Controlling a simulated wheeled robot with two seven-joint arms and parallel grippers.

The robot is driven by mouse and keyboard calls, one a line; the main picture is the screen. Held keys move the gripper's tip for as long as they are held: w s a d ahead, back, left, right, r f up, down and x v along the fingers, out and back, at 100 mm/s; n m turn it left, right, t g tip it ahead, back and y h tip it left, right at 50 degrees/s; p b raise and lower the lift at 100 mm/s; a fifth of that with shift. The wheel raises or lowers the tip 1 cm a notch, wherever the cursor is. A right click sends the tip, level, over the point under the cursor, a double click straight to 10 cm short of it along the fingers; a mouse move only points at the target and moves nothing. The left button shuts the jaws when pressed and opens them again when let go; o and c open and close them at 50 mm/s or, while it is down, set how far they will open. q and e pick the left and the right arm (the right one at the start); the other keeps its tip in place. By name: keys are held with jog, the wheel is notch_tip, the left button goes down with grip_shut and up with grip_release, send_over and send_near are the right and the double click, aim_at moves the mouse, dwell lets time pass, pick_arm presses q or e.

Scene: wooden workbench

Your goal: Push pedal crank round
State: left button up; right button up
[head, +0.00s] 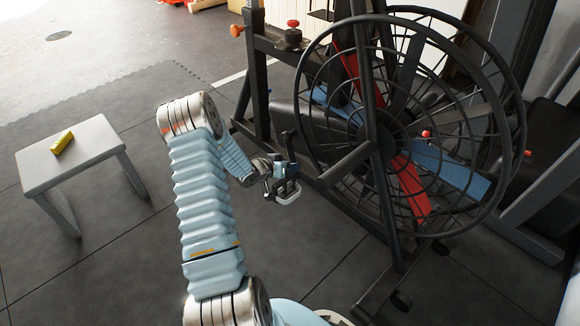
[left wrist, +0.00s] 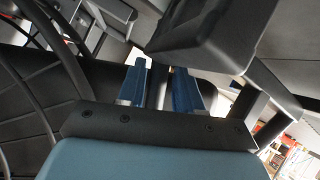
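The exercise bike stands at the right in the head view, with a large spoked fan wheel (head: 440,130) on a black frame. My left gripper (head: 284,176) is beside the wheel's left side, close to a small dark crank and pedal area (head: 289,140). The parts overlap there, so I cannot tell whether they touch. In the left wrist view, the blue fingers of the left gripper (left wrist: 160,88) are spread apart, with a dark bar showing between them. A dark block (left wrist: 212,35), perhaps the pedal, is just above the right finger. My right gripper is not in view.
A small grey table (head: 88,140) with a yellow block (head: 62,141) stands at the left. The dark mat floor (head: 120,240) is clear between table and bike. The bike's frame foot (head: 400,300) reaches towards me. Dark equipment (head: 550,160) stands at the far right.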

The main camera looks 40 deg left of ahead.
pick_arm(q)
jog(key=shift+o, duration=1)
jog(key=p+v, duration=0.3)
jog(key=v, duration=1)
jog(key=shift+s+r, duration=0.2)
jog(key=shift+s, duration=0.15)
jog(key=shift+a, duration=0.15)
